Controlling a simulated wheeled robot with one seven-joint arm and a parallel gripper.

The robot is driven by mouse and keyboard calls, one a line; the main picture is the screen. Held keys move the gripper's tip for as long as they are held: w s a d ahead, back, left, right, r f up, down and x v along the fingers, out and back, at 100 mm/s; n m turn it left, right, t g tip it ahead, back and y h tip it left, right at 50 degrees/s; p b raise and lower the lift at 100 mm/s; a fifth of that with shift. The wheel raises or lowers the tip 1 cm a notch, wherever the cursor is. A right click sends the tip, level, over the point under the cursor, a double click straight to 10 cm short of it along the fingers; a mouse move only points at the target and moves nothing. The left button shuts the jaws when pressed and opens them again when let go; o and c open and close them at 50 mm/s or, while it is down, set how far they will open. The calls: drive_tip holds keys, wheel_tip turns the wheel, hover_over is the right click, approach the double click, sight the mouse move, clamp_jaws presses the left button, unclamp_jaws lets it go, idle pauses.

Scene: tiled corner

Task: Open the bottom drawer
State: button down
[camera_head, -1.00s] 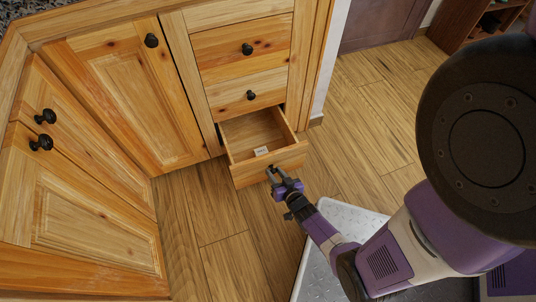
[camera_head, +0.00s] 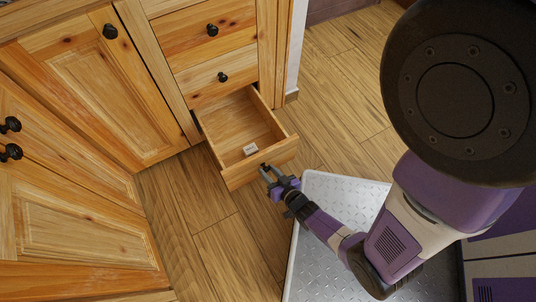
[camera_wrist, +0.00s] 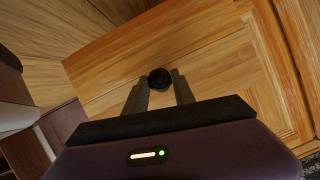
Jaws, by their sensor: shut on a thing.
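The bottom drawer (camera_head: 238,131) of the wooden cabinet stands pulled well out, and its inside shows from above. A small white label or card (camera_head: 250,149) lies in it near the front. My gripper (camera_head: 266,170) is at the drawer's front panel, shut on its dark round knob. In the wrist view the knob (camera_wrist: 159,79) sits between the tips of my two fingers (camera_wrist: 160,92), with the wooden drawer front (camera_wrist: 215,65) behind it.
Two shut drawers with black knobs (camera_head: 212,30) (camera_head: 223,77) are above. Shut cabinet doors (camera_head: 85,85) stand to the left. A grey textured platform (camera_head: 318,225) lies under my arm. Wooden floor (camera_head: 195,205) is clear around the drawer.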

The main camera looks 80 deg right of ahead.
drive_tip(key=c, duration=1)
unclamp_jaws()
drive_tip(key=shift+f, duration=0.1)
drive_tip(key=shift+c, duration=0.2)
drive_tip(key=p+v, duration=0.2)
drive_tip(key=v, duration=0.5)
drive_tip(key=shift+s+a, duration=0.25)
drive_tip(key=shift+a, duration=0.05)
